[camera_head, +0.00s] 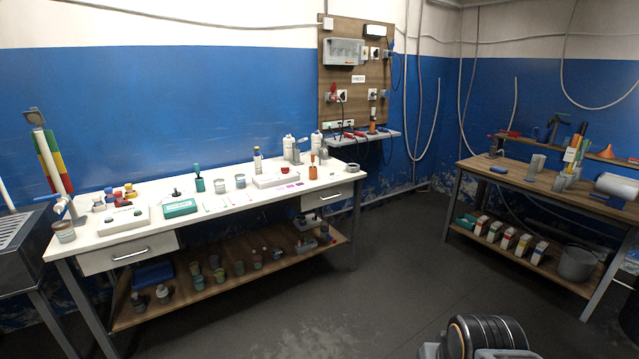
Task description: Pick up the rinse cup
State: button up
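No label that I can read marks the rinse cup, so I cannot tell which vessel it is. A cup with a brownish rim (64,231) stands at the left front corner of the white bench (190,237). Two small pale cups, one on the left (219,186) and one on the right (240,182), stand side by side near the bench's middle. A low, wide grey-rimmed vessel (353,168) sits at its right end. Part of my arm shows at the bottom right, apart from the bench. My gripper's fingers are not visible.
Several jars and cups stand on the bench's lower wooden shelf (140,317). White bottles (288,148) stand at the bench's back right. A wooden table (520,178) with tools is at the right, a grey bucket (577,263) beneath it. The dark floor (390,270) between is clear.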

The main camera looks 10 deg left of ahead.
aim_at(220, 187)
jog(key=u, duration=0.6)
jog(key=i, duration=2.35)
jog(key=u, duration=1.6)
jog(key=i, duration=0.95)
jog(key=u, duration=0.4)
